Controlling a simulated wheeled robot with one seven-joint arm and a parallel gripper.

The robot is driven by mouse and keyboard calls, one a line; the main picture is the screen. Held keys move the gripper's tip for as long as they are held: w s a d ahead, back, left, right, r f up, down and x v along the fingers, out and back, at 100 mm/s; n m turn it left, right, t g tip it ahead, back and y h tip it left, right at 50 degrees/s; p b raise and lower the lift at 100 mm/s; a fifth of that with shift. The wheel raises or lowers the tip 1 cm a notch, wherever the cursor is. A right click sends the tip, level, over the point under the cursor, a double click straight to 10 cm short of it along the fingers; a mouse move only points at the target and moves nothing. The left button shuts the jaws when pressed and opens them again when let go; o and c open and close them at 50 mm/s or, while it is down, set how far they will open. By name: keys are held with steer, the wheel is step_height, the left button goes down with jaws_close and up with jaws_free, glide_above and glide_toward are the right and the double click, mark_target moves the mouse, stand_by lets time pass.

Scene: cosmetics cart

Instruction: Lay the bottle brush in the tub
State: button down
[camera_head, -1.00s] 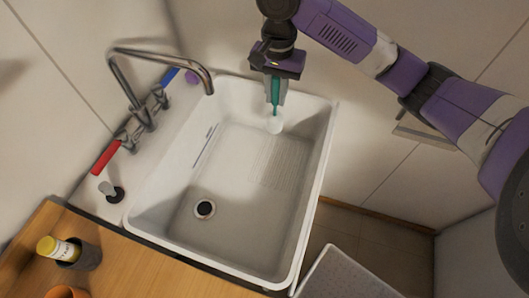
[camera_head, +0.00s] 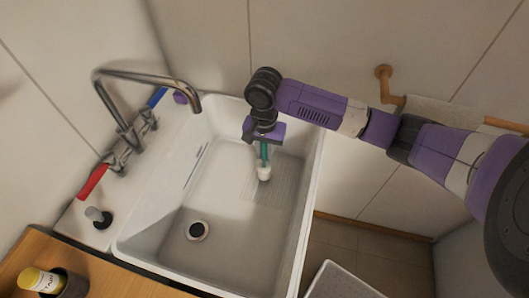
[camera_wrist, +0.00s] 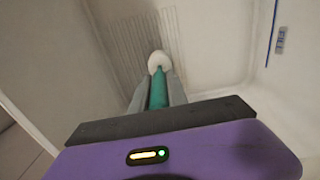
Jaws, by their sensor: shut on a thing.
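The bottle brush (camera_head: 264,172) has a teal handle and a white head. My gripper (camera_head: 263,150) is shut on its handle and holds it head down over the ribbed far part of the white tub (camera_head: 225,245). In the wrist view the brush (camera_wrist: 158,88) runs between the two grey fingers of my gripper (camera_wrist: 157,92), its white head pointing away toward the ribs. I cannot tell whether the head touches the tub floor. The tub has a dark round drain (camera_head: 198,231) near its front.
A bent metal faucet (camera_head: 150,85) with a red lever (camera_head: 92,182) and a blue lever (camera_head: 157,97) stands at the tub's left. A dark stopper (camera_head: 98,217) lies on the ledge.

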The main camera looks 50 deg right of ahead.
steer(key=shift+f, duration=0.4)
steer(key=c, duration=1.3)
jaws_free()
step_height(320, 180, up, 12)
steer(key=shift+r, duration=0.15)
steer(key=shift+s, duration=0.1)
